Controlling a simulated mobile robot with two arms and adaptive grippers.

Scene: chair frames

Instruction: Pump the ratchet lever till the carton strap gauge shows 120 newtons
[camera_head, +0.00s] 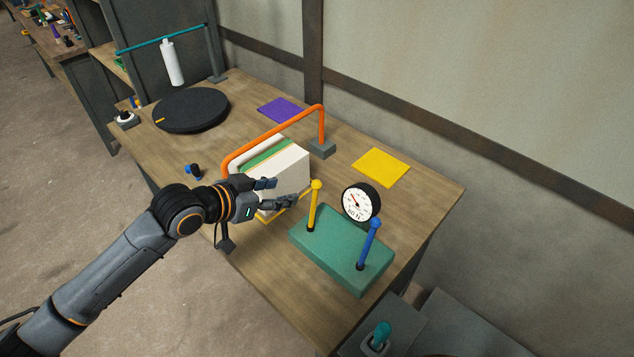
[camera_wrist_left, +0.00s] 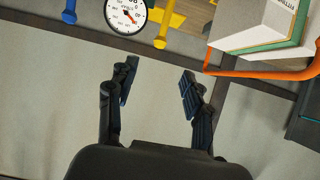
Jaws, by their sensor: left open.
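A green block (camera_head: 335,258) on the workbench carries a yellow lever (camera_head: 314,208) and a blue lever (camera_head: 369,243), both standing up with round knobs. The round white gauge (camera_head: 360,202) with a black rim stands behind them; its red needle shows, but its reading is too small to tell. White-and-green cartons (camera_head: 283,165) sit left of the block, partly hidden by my left gripper (camera_head: 283,192). That gripper is open and empty, apart from the yellow lever. In the left wrist view, the yellow lever (camera_wrist_left: 166,24), gauge (camera_wrist_left: 125,12) and blue lever (camera_wrist_left: 69,12) lie beyond the open fingers (camera_wrist_left: 157,88).
An orange bar frame (camera_head: 275,134) arches over the cartons. A black turntable (camera_head: 191,110), purple sheet (camera_head: 281,110) and yellow sheet (camera_head: 381,167) lie on the workbench (camera_head: 420,200). A white cylinder (camera_head: 172,63) hangs at the back. A teal knob (camera_head: 381,334) stands at the lower right.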

